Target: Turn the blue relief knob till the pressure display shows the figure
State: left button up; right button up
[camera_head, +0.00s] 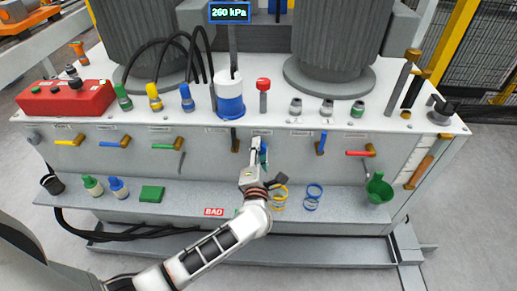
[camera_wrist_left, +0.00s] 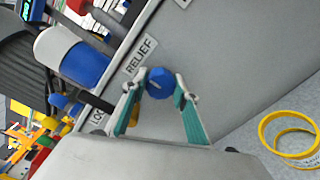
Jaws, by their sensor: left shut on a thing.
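The blue relief knob (camera_wrist_left: 160,83) sticks out of the grey front panel beside the label RELIEF (camera_wrist_left: 140,56) in the left wrist view. My left gripper (camera_wrist_left: 160,92) is shut on the knob, one teal-padded finger on each side. In the head view my left gripper (camera_head: 260,153) reaches the panel's middle and largely hides the knob. The pressure display (camera_head: 230,12) at the top reads 260 kPa. My right gripper is in neither view.
A blue-and-white cylinder (camera_head: 230,99) and a red-topped post (camera_head: 263,90) stand on the bench above. Valve levers, including a brown one (camera_head: 234,138) and a blue one (camera_head: 321,143), flank the gripper. Yellow rings (camera_head: 279,197) and a green funnel (camera_head: 379,189) are on the lower shelf.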

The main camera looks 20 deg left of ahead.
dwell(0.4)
pick_arm(q)
jog(key=o, duration=1.1)
